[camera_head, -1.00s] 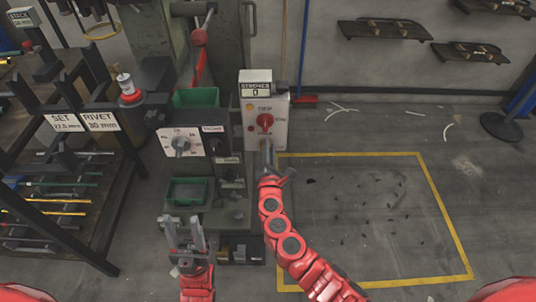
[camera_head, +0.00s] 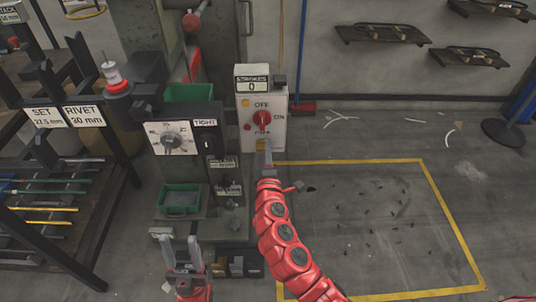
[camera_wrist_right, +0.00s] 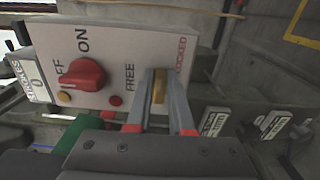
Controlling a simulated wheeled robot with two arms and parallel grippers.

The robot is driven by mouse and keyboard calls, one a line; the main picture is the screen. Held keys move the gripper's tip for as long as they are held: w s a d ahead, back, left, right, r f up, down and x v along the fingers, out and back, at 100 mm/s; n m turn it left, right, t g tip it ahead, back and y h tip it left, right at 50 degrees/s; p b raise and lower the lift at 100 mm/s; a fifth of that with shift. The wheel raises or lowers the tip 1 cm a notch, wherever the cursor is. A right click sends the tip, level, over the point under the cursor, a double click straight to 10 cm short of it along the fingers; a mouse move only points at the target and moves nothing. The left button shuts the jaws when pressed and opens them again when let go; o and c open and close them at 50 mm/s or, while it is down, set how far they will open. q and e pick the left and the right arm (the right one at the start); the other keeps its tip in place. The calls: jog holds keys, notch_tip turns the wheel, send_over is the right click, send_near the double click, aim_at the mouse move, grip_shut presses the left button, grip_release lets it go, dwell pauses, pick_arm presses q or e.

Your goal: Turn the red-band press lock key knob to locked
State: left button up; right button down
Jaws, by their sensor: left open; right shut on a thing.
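The white control box (camera_head: 277,140) carries a red selector knob (camera_head: 262,121) marked OFF and ON, and shows in the right wrist view (camera_wrist_right: 130,38). Below that knob is the brass lock key knob (camera_wrist_right: 158,90), between the FREE and LOCKED labels. My right gripper (camera_wrist_right: 160,88) is shut on the key knob, with a finger on either side. Its fingers partly hide the key knob, so its exact angle is unclear. In the head view my right gripper (camera_head: 264,152) reaches the box's lower part from below. My left gripper (camera_head: 182,252) is open and empty at the lower left.
The press stands left of the box, with a dial panel (camera_head: 170,138) and a green tray (camera_head: 181,202). A rack with rods (camera_head: 50,210) stands further left. The yellow-outlined floor area (camera_head: 380,220) to the right holds only small dark scraps.

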dwell(0.5)
jog(key=c, duration=0.8)
grip_release()
jog(key=s, duration=1.7)
jog(key=shift+s+p, duration=0.2)
jog(key=shift+p, duration=0.1)
